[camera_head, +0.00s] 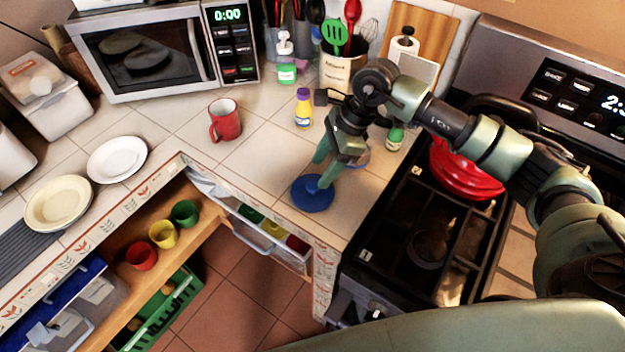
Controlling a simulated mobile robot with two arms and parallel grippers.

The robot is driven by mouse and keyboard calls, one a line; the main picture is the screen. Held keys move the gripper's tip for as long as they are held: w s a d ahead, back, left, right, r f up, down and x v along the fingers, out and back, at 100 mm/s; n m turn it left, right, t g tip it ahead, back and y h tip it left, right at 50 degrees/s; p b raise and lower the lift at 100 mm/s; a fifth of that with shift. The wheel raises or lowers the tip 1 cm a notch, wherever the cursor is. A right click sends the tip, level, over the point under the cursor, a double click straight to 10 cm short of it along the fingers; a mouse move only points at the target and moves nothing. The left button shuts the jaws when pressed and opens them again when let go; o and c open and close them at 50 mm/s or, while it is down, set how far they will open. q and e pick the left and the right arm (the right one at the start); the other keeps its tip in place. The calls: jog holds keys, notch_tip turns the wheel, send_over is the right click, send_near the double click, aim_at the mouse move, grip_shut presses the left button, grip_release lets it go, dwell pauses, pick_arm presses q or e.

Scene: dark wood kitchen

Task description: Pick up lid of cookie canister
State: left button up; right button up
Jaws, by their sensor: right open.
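A round blue lid (312,194) is at the front corner of the tiled counter, left of the stove. From above, I cannot tell whether a canister is under it. My right gripper (321,169) is open and points down at the lid, with its green fingers over the lid's far side. One fingertip overlaps the lid in the picture; contact is unclear. My left gripper is not in view.
A red mug (225,121) and a purple-capped yellow bottle (303,108) stand behind on the counter. The stove (425,235) with a red pan (462,172) is to the right. An open drawer (262,236) lies below the counter edge. Counter left of the lid is clear.

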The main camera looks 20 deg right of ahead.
aim_at(313, 185)
jog(key=p+x, duration=0.2)
jog(key=x, duration=0.1)
jog(key=shift+s+f, duration=0.1)
jog(key=shift+s, duration=0.1)
jog(key=x, duration=0.1)
jog(key=p+x, duration=0.1)
jog(key=shift+w+f, duration=0.2)
jog(key=shift+f, duration=0.15)
jog(key=shift+d, duration=0.1)
grip_shut()
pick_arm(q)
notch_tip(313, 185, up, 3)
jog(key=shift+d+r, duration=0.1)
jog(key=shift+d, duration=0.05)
